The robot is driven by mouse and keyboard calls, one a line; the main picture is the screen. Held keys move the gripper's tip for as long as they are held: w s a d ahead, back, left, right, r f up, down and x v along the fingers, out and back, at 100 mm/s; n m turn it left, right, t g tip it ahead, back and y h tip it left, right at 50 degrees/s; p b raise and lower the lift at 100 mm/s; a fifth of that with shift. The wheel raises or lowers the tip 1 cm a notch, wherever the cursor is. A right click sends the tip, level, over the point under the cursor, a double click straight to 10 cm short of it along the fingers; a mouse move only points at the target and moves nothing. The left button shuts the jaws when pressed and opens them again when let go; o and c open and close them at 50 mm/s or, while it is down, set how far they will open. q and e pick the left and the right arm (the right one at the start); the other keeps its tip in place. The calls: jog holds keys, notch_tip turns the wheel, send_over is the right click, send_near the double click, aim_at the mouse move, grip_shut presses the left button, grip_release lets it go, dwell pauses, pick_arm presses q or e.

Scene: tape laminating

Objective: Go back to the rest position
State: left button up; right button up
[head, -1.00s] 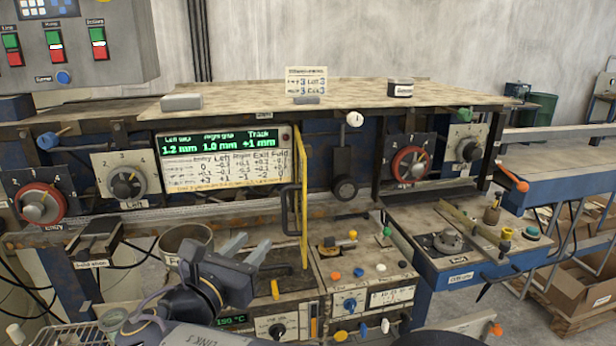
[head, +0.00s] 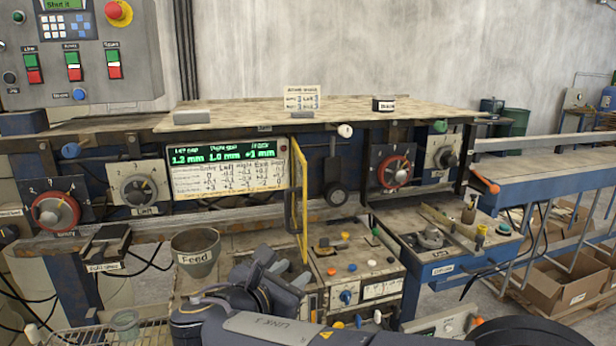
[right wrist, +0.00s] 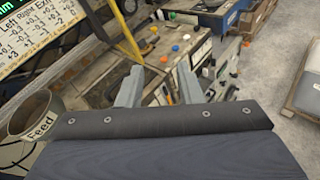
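My right gripper (right wrist: 160,88) shows its two grey fingers apart in the right wrist view, with nothing between them. It is above the worn bench, near the control box with coloured knobs (right wrist: 165,60). My left gripper is not in view.
The laminating machine with its green-lit display (head: 225,153) stands ahead. A feed cup (head: 196,254) is left of my right gripper, and a yellow bar (head: 302,200) rises behind it. A wire basket (head: 95,338) is at lower left.

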jog(key=d+f+m+g, duration=0.4)
jog(key=d+m, duration=0.1)
jog(key=d, duration=0.7)
jog(key=s+d+f+m+g+y, duration=0.3)
jog(key=s+d+f+m, duration=0.1)
jog(key=s+d+m, duration=0.25)
jog(key=s+d+f+m+g+y, duration=0.35)
jog(key=s+d+m, duration=0.25)
jog(key=s+d, duration=0.2)
jog(key=s+a+f+m+t+y, duration=0.1)
jog(key=s+f+m+y, duration=0.1)
jog(key=s+m, duration=0.35)
jog(key=s+a+f+m+t+y, duration=0.2)
jog(key=s+m, duration=0.3)
jog(key=m, duration=0.2)
notch_tip(320, 180, down, 17)
jog(key=a+b, duration=0.1)
jog(key=b, duration=1.6)
jog(key=shift+s+a+r, duration=0.2)
jog(key=shift+s+a, duration=0.05)
jog(key=shift+a, duration=0.1)
